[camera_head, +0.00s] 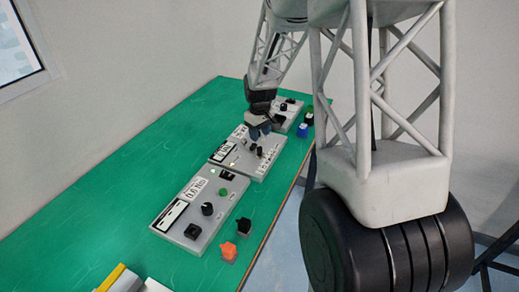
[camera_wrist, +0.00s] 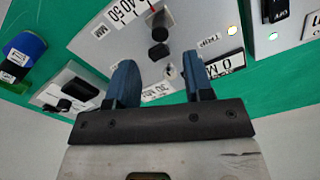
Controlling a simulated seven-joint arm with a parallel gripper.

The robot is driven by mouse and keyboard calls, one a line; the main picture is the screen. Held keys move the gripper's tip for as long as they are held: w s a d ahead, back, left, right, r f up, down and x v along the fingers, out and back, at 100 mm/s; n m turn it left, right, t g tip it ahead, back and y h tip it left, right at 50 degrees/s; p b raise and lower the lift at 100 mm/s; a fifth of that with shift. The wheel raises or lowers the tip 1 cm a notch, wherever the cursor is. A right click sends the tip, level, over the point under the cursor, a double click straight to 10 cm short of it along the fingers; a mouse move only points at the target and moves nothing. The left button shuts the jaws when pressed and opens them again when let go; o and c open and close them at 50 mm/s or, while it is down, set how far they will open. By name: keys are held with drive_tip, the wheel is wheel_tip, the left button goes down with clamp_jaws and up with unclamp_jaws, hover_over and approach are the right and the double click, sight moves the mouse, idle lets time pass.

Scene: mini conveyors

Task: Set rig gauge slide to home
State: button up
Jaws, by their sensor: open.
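The middle grey panel (camera_head: 240,165) lies under my gripper (camera_head: 259,132). In the wrist view its face (camera_wrist: 100,42) carries a printed scale (camera_wrist: 126,10) ending in 40, 50 and MM. Beside the scale are two black knobs, an upper one (camera_wrist: 160,32) and a lower one (camera_wrist: 158,52). I cannot tell for certain which is the gauge slide's handle. My gripper's two blue fingers (camera_wrist: 161,80) are apart, with nothing held between them. The knobs lie just beyond the gap between the fingertips, and no contact shows. Part of the panel is hidden behind the gripper.
A nearer grey panel (camera_head: 208,222) has a dial, a green button and switches. A farther panel (camera_head: 289,116) stands at the back. Orange (camera_head: 229,252) and black (camera_head: 243,226) small objects lie near the right table edge. The left of the green table (camera_head: 130,150) is bare.

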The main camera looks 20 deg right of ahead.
sight(260, 148)
drive_tip(key=shift+f, duration=0.15)
drive_tip(key=shift+f, duration=3.75)
clamp_jaws()
